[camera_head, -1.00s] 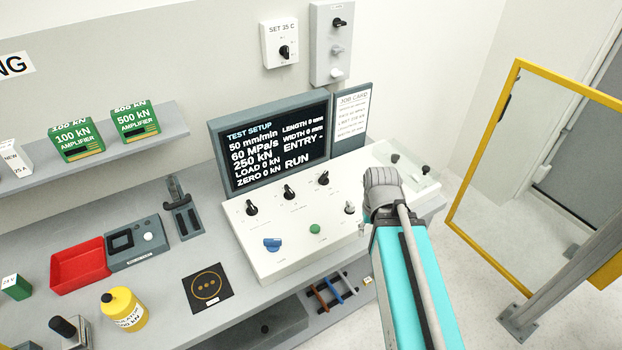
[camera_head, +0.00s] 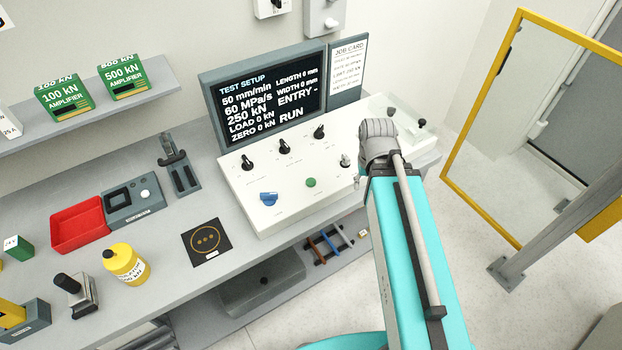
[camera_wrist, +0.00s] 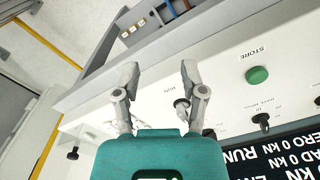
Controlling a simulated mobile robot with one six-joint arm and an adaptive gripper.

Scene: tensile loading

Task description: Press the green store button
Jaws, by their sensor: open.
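The green store button (camera_head: 311,182) sits on the sloped white control panel (camera_head: 290,205), right of a blue knob (camera_head: 268,198). In the wrist view the green button (camera_wrist: 257,75) shows at the right, beside the label STORE. My gripper (camera_wrist: 158,72) is open and empty in the wrist view, with its two fingers spread. The button lies to the right of both fingers, outside the gap between them. A small silver switch (camera_wrist: 181,103) shows near the right finger. In the head view my arm hides the gripper's fingertips.
Black knobs (camera_head: 284,146) line the panel below the TEST SETUP screen (camera_head: 265,99). A rack with coloured bars (camera_head: 328,242) is below the panel's front edge. A red tray (camera_head: 78,223) and yellow bottle (camera_head: 124,263) stand left. A yellow-framed guard (camera_head: 480,115) stands right.

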